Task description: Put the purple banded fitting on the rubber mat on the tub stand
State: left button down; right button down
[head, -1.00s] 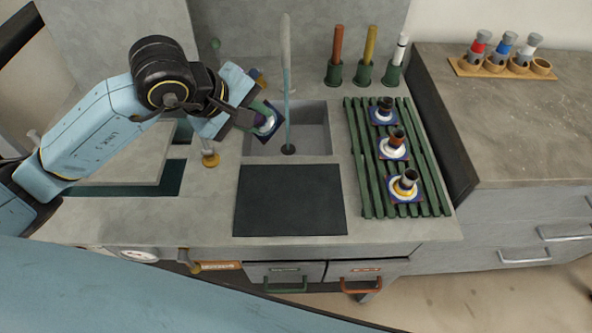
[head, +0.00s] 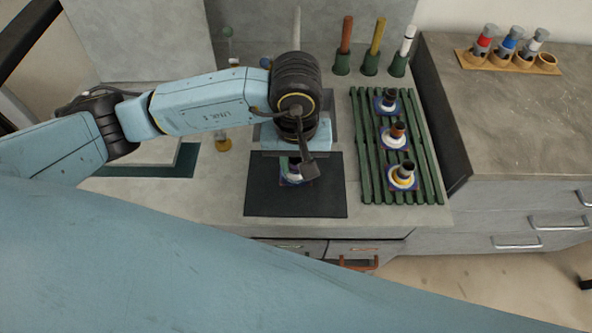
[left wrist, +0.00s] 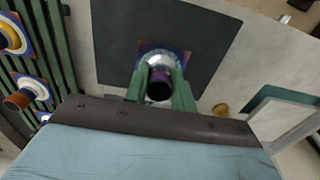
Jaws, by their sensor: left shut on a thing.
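The rubber mat (head: 325,197) is a dark rectangle on the front of the grey counter, in front of the sink. My left gripper (head: 292,166) is over the mat and shut on the purple banded fitting (head: 290,181). In the left wrist view, the green fingers (left wrist: 160,80) clasp the fitting's dark purple tube (left wrist: 159,91). Its pale collar and square blue base with orange corners point toward the mat (left wrist: 107,47). The base appears over the mat's area; I cannot tell whether it touches. My arm hides part of the fitting in the head view. My right gripper is not in view.
A green slatted rack (head: 425,165) at the right of the mat holds three similar fittings on square bases. Handled tools in green holders (head: 370,68) stand behind it. A brass-based post (head: 223,143) stands left of the mat. My arm mostly covers the sink.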

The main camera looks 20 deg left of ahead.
aim_at(296, 171)
pick_arm(q)
jog(key=shift+f, duration=1.9)
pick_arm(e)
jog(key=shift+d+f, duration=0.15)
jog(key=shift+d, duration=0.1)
pick_arm(q)
jog(key=shift+f, duration=0.1)
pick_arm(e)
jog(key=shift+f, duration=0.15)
pick_arm(q)
jog(key=c, duration=1.6)
grip_release()
jog(key=shift+f+b, duration=0.1)
jog(key=shift+b, duration=0.25)
jog(key=o, duration=0.4)
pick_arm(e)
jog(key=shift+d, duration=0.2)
pick_arm(q)
jog(key=shift+o, duration=0.2)
